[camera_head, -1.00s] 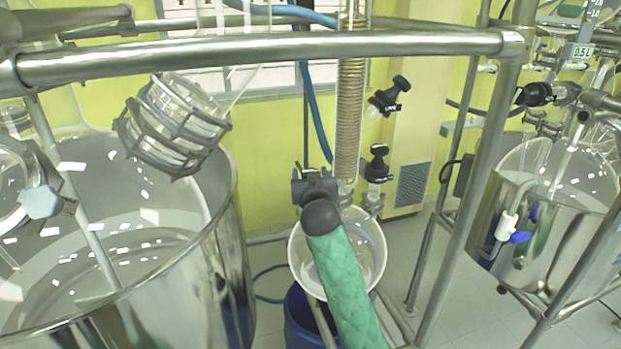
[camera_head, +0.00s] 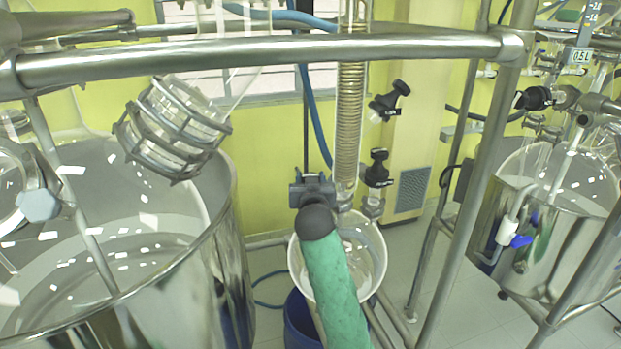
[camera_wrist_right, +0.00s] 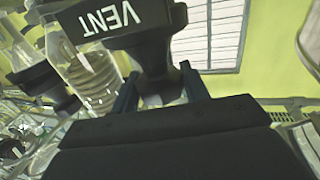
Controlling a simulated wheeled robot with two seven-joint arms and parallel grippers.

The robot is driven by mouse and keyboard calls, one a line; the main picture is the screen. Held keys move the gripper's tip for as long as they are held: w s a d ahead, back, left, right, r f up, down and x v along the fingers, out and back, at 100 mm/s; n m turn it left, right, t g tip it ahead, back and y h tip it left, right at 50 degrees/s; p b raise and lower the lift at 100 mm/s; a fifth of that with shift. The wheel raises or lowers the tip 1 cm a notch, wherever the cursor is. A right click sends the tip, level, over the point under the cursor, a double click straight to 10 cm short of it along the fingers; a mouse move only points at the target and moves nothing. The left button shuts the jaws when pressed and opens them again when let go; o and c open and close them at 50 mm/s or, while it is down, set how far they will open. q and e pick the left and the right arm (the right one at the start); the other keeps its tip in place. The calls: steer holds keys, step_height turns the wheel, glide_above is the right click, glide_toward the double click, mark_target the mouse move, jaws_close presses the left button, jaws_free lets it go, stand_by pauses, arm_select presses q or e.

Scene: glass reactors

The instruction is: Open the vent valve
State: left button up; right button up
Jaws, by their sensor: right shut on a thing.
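The vent valve's black handle (camera_wrist_right: 125,28), with white VENT lettering, fills the top of the right wrist view. My right gripper (camera_wrist_right: 158,82) has a finger on either side of the handle's lower part and is shut on it. In the head view my right gripper (camera_head: 313,186) is at the centre, above my green-sleeved arm and left of the glass coil column. The vent valve cannot be made out there, as the gripper and wrist cover that spot. My left gripper is not in view.
Two other black-handled valves (camera_head: 389,101) (camera_head: 378,168) are right of the coil column (camera_head: 350,110). A steel rail (camera_head: 260,55) crosses above. A white bucket (camera_head: 372,245) stands below, a large steel vessel (camera_head: 205,270) at left and another (camera_head: 540,240) at right.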

steer(key=shift+d+r+n+y+p, duration=0.1)
steer(key=shift+r+n+y+p, duration=0.05)
steer(key=shift+n+y+p, duration=1.15)
steer(key=shift+n+g+y+p, duration=0.65)
steer(key=shift+n+g+y, duration=0.15)
steer(key=shift+y, duration=1.1)
steer(key=shift+n+g+y, duration=0.4)
steer(key=shift+n+y, duration=0.3)
steer(key=shift+y, duration=0.1)
steer(key=shift+f+n+g+y, duration=0.2)
steer(key=shift+n+g+y, duration=0.35)
steer(key=shift+y, duration=0.25)
steer(key=shift+n+g+y+b, duration=0.55)
steer(key=shift+y+b, duration=0.1)
steer(key=shift+y, duration=0.05)
steer(key=o, duration=0.8)
steer(key=shift+c, duration=0.2)
